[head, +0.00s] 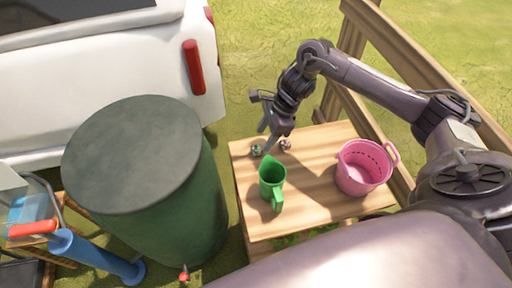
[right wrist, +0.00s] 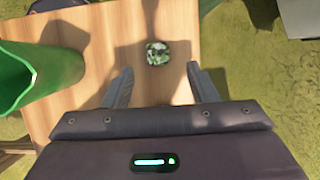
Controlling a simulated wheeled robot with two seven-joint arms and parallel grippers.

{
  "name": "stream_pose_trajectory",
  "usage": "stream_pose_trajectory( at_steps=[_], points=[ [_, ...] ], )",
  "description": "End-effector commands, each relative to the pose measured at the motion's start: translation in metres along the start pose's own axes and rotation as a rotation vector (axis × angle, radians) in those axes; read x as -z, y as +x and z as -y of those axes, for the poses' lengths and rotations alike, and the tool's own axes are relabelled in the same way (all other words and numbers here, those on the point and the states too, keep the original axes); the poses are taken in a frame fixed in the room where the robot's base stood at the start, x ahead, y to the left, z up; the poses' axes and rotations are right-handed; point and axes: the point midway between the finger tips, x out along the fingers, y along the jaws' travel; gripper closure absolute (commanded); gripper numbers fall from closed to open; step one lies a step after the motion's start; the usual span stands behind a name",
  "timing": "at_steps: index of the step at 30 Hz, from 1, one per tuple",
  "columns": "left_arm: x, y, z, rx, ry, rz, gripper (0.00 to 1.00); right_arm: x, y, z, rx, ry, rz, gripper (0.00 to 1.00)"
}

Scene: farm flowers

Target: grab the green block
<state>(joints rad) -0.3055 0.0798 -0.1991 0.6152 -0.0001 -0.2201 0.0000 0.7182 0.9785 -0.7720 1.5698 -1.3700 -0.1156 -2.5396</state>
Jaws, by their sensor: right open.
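A small green patterned block (right wrist: 158,53) lies on the wooden table in the right wrist view, ahead of the gap between my fingers. In the head view the small greenish thing (head: 256,150) near the table's far left corner appears to be this block. My right gripper (right wrist: 158,86) is open and empty, pointing down; in the head view it (head: 267,141) is just above the table, beside the block. The fingers are apart from the block in the wrist view. My left gripper is not seen.
A green pitcher (head: 271,181) and a pink bucket (head: 362,168) stand on the table (head: 315,150). A large green barrel (head: 140,165) stands left of the table; a wooden fence (head: 400,50) runs behind at right.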

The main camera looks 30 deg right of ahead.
Motion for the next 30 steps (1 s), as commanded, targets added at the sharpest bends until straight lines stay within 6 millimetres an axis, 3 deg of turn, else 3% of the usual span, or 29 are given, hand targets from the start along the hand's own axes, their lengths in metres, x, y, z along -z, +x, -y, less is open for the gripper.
stream_pose_trajectory(
  at_steps=[4,9,17,28,30],
  points=[
    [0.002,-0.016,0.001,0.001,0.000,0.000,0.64,-0.006,0.020,-0.004,-0.005,0.002,0.001,0.47],
    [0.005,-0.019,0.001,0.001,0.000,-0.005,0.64,-0.005,0.042,-0.003,0.000,0.001,0.000,0.47],
    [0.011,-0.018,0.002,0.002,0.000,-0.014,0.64,-0.004,0.046,-0.003,0.002,0.000,-0.001,0.47],
    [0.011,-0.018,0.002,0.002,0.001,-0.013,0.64,-0.004,0.046,-0.003,0.002,0.000,0.000,0.93],
    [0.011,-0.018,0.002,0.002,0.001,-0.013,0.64,-0.004,0.046,-0.003,0.003,0.000,0.000,0.95]
  ],
)
